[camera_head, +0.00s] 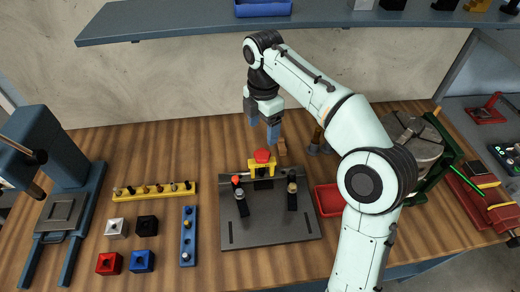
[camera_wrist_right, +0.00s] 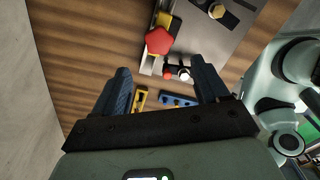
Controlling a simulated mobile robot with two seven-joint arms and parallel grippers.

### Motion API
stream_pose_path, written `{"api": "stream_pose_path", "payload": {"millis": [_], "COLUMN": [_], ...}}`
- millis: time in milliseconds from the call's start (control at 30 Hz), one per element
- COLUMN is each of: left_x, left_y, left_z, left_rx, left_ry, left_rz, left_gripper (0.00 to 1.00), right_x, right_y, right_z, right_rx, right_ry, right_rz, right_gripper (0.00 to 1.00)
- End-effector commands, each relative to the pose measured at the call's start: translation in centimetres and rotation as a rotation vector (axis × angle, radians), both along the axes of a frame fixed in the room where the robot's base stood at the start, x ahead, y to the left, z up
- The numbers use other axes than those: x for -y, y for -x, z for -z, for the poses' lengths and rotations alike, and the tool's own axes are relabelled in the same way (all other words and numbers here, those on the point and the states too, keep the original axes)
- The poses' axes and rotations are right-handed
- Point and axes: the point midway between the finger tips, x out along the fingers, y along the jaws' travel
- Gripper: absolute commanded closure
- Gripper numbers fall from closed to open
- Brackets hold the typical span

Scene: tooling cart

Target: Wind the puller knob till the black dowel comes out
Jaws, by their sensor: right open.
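The red puller knob (camera_head: 262,156) sits on top of a yellow puller (camera_head: 255,168) at the back edge of a grey fixture plate (camera_head: 270,232). In the right wrist view the red knob (camera_wrist_right: 158,41) lies beyond the fingertips, with the yellow puller (camera_wrist_right: 165,19) beside it. My right gripper (camera_head: 263,127) is open and empty, above and behind the knob, not touching it. Its two fingers (camera_wrist_right: 162,82) stand wide apart in the wrist view. I cannot clearly make out the black dowel; a dark block shows under the yellow puller. My left gripper is out of view.
Black clamps (camera_head: 241,202) and (camera_head: 292,196) stand on the plate on either side. A red tray (camera_head: 329,201) is right of it. A blue strip (camera_head: 188,236), yellow strip (camera_head: 155,190) and coloured blocks lie left. A shelf (camera_head: 190,24) overhangs behind.

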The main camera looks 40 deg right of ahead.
Motion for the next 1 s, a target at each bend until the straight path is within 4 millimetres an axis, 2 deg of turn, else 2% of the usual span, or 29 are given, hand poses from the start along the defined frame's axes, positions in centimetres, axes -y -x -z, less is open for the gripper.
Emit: {"api": "stream_pose_path", "payload": {"millis": [33,100,400,600,900,967,1000], "left_x": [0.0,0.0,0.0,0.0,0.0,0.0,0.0], "left_y": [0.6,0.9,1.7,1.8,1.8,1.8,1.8], "left_z": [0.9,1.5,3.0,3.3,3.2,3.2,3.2], "left_rx": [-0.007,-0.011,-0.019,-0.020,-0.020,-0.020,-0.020], "left_ry": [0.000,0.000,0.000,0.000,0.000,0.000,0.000], "left_rz": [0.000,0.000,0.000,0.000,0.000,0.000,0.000], "left_gripper": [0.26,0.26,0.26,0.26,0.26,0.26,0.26], "right_x": [0.0,0.0,0.0,0.0,0.0,0.0,0.0], "right_y": [0.2,0.2,0.1,0.0,0.0,0.0,0.0], "right_z": [1.7,3.3,8.4,9.8,9.9,9.9,9.9], "right_rx": [-0.007,-0.007,-0.003,-0.001,0.000,0.000,0.000], "right_ry": [0.000,-0.001,-0.001,-0.001,-0.001,-0.001,-0.001], "right_rz": [0.000,0.000,0.001,0.001,0.001,0.001,0.001], "right_gripper": [0.26,0.26,0.26,0.26,0.26,0.45,0.58]}}
